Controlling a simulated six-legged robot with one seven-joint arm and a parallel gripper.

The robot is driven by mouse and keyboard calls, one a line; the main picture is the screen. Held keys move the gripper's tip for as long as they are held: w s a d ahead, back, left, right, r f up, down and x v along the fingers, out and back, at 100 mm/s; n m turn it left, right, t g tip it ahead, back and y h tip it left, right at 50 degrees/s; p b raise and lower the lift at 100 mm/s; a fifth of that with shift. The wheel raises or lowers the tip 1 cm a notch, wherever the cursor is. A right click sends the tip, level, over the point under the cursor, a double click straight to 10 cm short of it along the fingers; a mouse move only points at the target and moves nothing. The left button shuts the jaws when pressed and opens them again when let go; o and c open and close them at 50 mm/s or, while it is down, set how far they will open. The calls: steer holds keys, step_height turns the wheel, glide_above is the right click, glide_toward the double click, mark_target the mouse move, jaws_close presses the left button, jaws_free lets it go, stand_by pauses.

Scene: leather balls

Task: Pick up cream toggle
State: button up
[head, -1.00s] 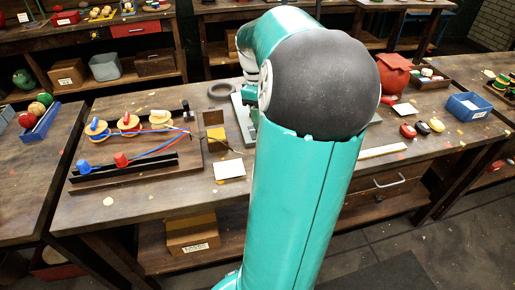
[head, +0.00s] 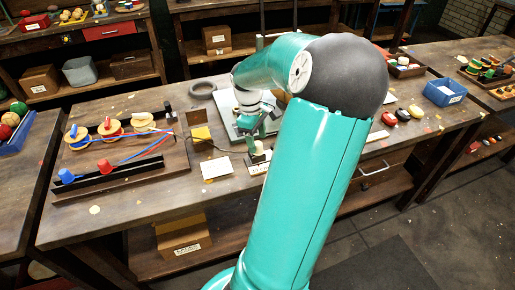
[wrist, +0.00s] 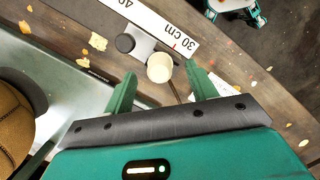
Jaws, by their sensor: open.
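The cream toggle (wrist: 159,67) is a pale round-topped knob on a small metal plate (wrist: 142,48), beside a black knob (wrist: 125,43). In the wrist view it shows just ahead of and between the green fingertips of my gripper (wrist: 160,72), which is open and empty. I cannot tell how far above the toggle the fingertips are. In the head view my gripper (head: 258,140) is over the workbench, with the cream toggle (head: 259,157) small and partly hidden just below it.
A white ruler (wrist: 165,25) lies beyond the plate. A brown leather ball (wrist: 12,125) and a grey metal board (wrist: 75,95) are at the left. In the head view, a wooden rack with spools (head: 130,160) is left, a white card (head: 216,168) nearer, and a blue bin (head: 444,92) right.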

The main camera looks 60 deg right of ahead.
mark_target(258, 143)
step_height(258, 143, down, 3)
steer(key=shift+s+f, duration=0.1)
steer(key=shift+s, duration=0.05)
steer(key=c, duration=1)
steer(key=shift+d+r, duration=0.1)
steer(key=shift+r, duration=0.1)
